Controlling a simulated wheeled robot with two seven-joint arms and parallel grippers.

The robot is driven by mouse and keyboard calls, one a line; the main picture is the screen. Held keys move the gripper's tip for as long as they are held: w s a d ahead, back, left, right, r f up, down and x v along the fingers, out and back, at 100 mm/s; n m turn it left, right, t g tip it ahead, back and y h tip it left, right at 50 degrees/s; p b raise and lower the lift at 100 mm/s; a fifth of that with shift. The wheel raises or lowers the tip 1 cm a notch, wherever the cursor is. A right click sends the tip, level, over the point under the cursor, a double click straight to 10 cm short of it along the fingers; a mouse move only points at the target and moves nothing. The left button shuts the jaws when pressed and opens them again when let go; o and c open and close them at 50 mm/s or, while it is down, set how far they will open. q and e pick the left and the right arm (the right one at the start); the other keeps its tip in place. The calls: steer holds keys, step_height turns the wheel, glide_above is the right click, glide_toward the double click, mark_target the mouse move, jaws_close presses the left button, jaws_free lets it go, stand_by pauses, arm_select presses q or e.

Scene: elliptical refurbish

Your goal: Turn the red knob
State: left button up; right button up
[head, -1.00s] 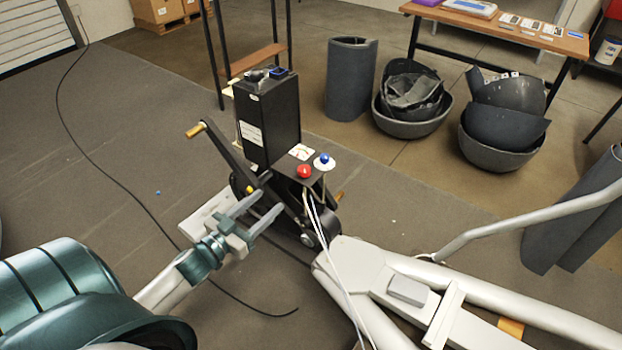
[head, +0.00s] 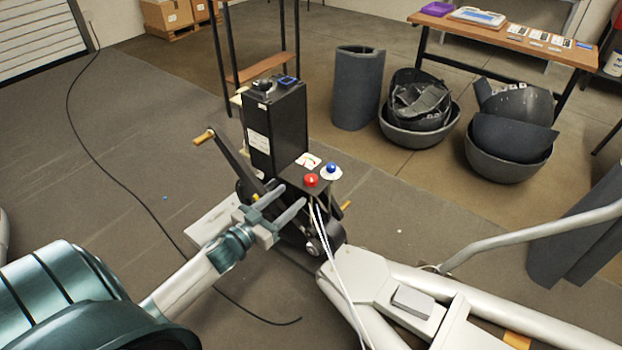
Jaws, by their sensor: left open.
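The red knob (head: 311,180) sits on top of a low dark box, next to a blue knob (head: 331,170) and a small white dial (head: 308,161). The box joins a tall black machine housing (head: 275,130) with a hand crank at its left. My left gripper (head: 293,196) is open and empty, its two grey fingers pointing up and right. The fingertips are just left of and below the red knob in the picture, apart from it. My right gripper is not in view.
White cables (head: 333,262) hang from the box's front. A pale tubular frame (head: 405,290) fills the lower right. A dark cable (head: 130,190) runs over the floor. Grey bowls (head: 510,165) and a wooden table (head: 500,38) stand behind.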

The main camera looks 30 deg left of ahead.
mark_target(307, 183)
arm_select(q)
steer(key=w, duration=0.7)
steer(key=w+d, duration=0.1)
steer(key=w, duration=0.2)
steer(key=shift+w+d, duration=0.1)
steer(key=shift+w, duration=0.25)
steer(key=c, duration=1)
